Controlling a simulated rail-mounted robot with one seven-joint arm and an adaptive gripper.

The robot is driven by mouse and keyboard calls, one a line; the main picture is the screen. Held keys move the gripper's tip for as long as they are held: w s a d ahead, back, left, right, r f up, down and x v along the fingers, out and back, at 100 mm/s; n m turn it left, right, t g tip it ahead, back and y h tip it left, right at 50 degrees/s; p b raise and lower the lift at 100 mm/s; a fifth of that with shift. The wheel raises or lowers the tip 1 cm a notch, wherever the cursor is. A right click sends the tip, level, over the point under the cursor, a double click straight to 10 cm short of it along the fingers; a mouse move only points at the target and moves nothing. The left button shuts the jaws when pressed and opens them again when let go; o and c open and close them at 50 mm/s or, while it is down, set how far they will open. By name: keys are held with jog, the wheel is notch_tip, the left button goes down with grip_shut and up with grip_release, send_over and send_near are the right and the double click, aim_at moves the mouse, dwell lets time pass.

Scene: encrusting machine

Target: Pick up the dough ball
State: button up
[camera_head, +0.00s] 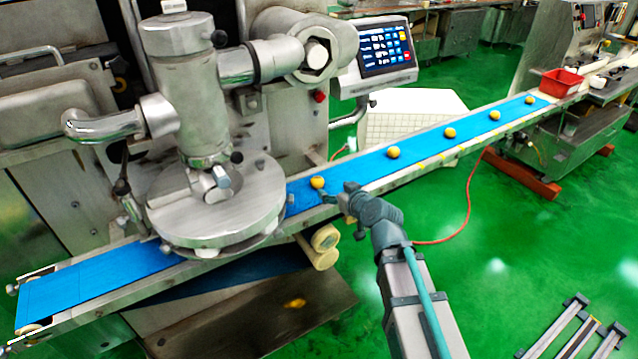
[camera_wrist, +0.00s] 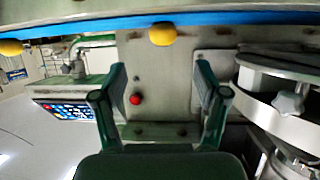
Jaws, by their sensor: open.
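Several yellow dough balls lie spaced in a row on the blue conveyor belt (camera_head: 430,143). The dough ball closest to my gripper (camera_head: 317,182) sits just right of the round metal machine head. My gripper (camera_head: 328,197) is beside it at the belt's front edge. In the wrist view, my open gripper (camera_wrist: 160,78) has its two fingers apart with nothing between them. The same dough ball (camera_wrist: 162,34) shows beyond the fingertips, roughly centred between them, against the blue belt edge (camera_wrist: 230,17). Another dough ball (camera_wrist: 11,47) is at the far left there. I cannot tell the exact gap to the ball.
The machine's round metal head (camera_head: 215,205) stands over the belt left of my gripper. A control panel (camera_head: 385,48) is behind the belt. A red bin (camera_head: 561,82) is at the belt's far right end. The green floor in front is mostly open, with a red hose (camera_head: 468,200).

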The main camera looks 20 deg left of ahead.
aim_at(320, 183)
jog(key=x, duration=0.4)
jog(key=shift+w+a+f+p, duration=0.15)
jog(key=shift+w+a+p, duration=0.1)
jog(key=shift+p, duration=0.05)
jog(key=shift+s+p+x, duration=0.2)
jog(key=shift+p+x, duration=0.45)
jog(key=shift+x, duration=2.2)
jog(key=shift+a+f, duration=0.1)
jog(key=c, duration=1.2)
jog(key=shift+c, duration=0.2)
